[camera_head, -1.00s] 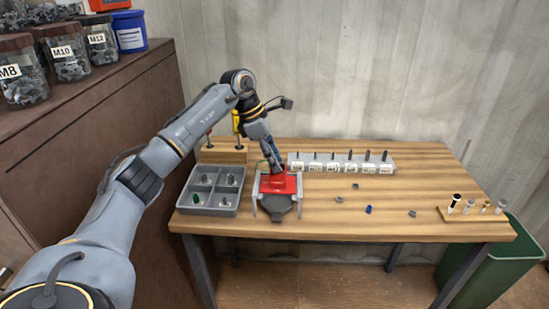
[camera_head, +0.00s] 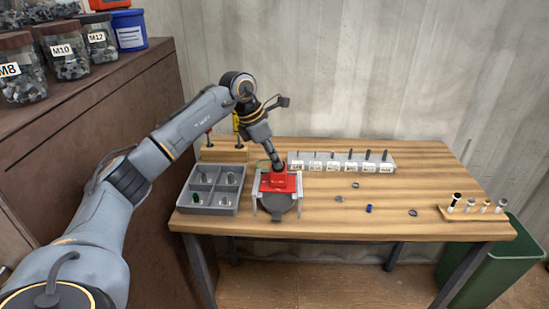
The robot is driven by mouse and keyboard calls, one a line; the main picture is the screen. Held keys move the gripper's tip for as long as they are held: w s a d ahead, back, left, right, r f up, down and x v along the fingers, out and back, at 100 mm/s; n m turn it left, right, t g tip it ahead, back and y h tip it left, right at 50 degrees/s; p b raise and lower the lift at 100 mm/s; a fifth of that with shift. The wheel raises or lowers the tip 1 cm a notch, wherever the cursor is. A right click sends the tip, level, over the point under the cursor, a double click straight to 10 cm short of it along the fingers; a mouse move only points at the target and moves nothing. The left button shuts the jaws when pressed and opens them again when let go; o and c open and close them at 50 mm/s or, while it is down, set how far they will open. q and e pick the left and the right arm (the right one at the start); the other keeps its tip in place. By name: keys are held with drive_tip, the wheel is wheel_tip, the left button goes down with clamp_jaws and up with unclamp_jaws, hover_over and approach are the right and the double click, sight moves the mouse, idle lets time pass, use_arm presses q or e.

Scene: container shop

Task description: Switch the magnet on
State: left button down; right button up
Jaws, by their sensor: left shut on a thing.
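A red block-like device (camera_head: 280,184), which looks like the magnet, sits in a grey frame (camera_head: 258,203) on the wooden table, with a dark round plate (camera_head: 279,207) in front of it. My left gripper (camera_head: 279,166) reaches down from the left arm onto the top of the red device. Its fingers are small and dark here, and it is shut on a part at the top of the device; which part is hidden. My right gripper is not in view.
A grey divided tray (camera_head: 213,190) with small parts stands left of the device. A labelled rack (camera_head: 342,162) of upright pieces is behind right. Several small nuts and a blue piece (camera_head: 369,209) lie loose. A small holder (camera_head: 473,211) stands at right.

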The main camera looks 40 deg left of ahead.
use_arm(q)
drive_tip(key=n, duration=0.2)
drive_tip(key=n+y, duration=0.1)
drive_tip(key=shift+s+d+n+t, duration=0.1)
drive_tip(key=shift+d+n+t, duration=0.1)
drive_tip(key=shift+n+t, duration=0.2)
drive_tip(key=n+y, duration=0.1)
drive_tip(key=n, duration=0.2)
drive_tip(key=shift+d+n+y+b, duration=0.15)
drive_tip(key=shift+n+y+b, duration=0.15)
drive_tip(key=n+y, duration=0.1)
drive_tip(key=n, duration=0.3)
drive_tip(key=shift+d+y+b, duration=0.2)
drive_tip(key=shift+y+b, duration=0.15)
drive_tip(key=shift+y, duration=0.05)
drive_tip(key=shift+n+y, duration=0.5)
drive_tip(key=shift+n, duration=1.1)
drive_tip(key=c, duration=1.5)
unclamp_jaws()
drive_tip(key=shift+o, duration=0.3)
